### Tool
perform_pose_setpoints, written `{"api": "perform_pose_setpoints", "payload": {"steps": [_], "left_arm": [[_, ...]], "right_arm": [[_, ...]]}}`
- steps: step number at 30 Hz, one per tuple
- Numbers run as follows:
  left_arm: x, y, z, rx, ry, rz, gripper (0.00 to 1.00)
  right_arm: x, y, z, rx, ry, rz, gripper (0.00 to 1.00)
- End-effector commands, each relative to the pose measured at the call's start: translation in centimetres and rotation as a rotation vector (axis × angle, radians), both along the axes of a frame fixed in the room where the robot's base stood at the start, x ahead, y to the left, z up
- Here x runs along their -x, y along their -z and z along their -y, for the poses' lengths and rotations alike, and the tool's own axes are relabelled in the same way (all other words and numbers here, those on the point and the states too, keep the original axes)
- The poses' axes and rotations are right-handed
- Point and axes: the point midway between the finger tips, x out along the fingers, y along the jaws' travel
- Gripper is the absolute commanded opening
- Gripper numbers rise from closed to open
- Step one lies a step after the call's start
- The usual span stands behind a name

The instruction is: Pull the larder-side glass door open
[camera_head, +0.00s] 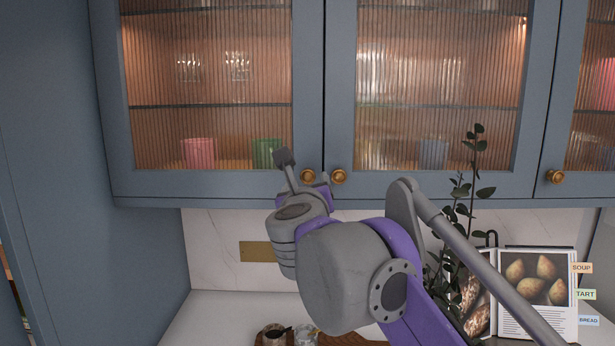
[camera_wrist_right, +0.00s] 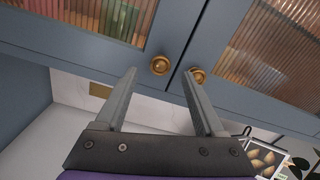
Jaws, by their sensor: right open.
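The left glass door (camera_head: 112,100) is blue-framed with ribbed glass and stands beside a tall blue panel. It looks closed, flush with the door to its right. Its round brass knob (camera_head: 307,176) is at its lower right corner; it also shows in the right wrist view (camera_wrist_right: 160,65). My left gripper is not in view.
The neighbouring glass door (camera_head: 340,100) has its own brass knob (camera_head: 338,177), close to my right fingertip in the wrist view. The tall blue panel (camera_head: 50,150) stands at left. A leafy plant (camera_head: 460,215) and an open cookbook (camera_head: 535,285) are below right.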

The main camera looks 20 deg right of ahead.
Motion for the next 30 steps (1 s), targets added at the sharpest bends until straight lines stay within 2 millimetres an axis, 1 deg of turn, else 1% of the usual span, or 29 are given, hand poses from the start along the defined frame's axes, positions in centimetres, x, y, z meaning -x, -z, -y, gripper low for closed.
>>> {"api": "perform_pose_setpoints", "payload": {"steps": [1, 3, 6, 9, 18, 19, 23, 24, 26, 27, 29, 30], "left_arm": [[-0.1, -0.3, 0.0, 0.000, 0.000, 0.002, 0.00], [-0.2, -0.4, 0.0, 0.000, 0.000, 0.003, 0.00], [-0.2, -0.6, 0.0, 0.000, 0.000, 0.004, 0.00], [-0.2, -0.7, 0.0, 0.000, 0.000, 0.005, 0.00], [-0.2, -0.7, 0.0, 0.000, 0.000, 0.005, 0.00], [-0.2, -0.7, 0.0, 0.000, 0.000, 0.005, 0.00], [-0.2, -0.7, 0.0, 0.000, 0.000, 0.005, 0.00], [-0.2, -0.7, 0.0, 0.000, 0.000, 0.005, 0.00], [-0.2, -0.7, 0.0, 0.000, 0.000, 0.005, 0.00], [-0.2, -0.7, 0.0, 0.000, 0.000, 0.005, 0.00], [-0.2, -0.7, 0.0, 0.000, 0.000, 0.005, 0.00], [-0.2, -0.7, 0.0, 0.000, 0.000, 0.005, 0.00]], "right_arm": [[-0.9, -0.1, 0.4, 0.001, 0.003, 0.001, 0.71], [-2.0, -0.1, 0.6, 0.002, 0.002, 0.001, 0.71], [-3.0, -0.1, 0.9, 0.002, 0.001, 0.001, 0.71], [-3.7, 0.0, 1.1, 0.002, 0.000, 0.000, 0.71], [-3.9, 0.0, 1.1, 0.002, -0.001, 0.000, 0.71], [-3.9, 0.0, 1.1, 0.002, -0.001, 0.000, 0.69], [-3.9, 0.0, 1.1, 0.002, -0.001, 0.000, 0.46], [-3.9, 0.0, 1.1, 0.002, -0.001, 0.000, 0.39], [-3.9, 0.0, 1.1, 0.002, -0.001, 0.000, 0.28], [-3.9, 0.0, 1.1, 0.002, -0.001, 0.000, 0.21], [-3.9, 0.0, 1.1, 0.002, -0.001, 0.000, 0.10], [-3.9, 0.0, 1.1, 0.002, -0.001, 0.000, 0.03]]}}
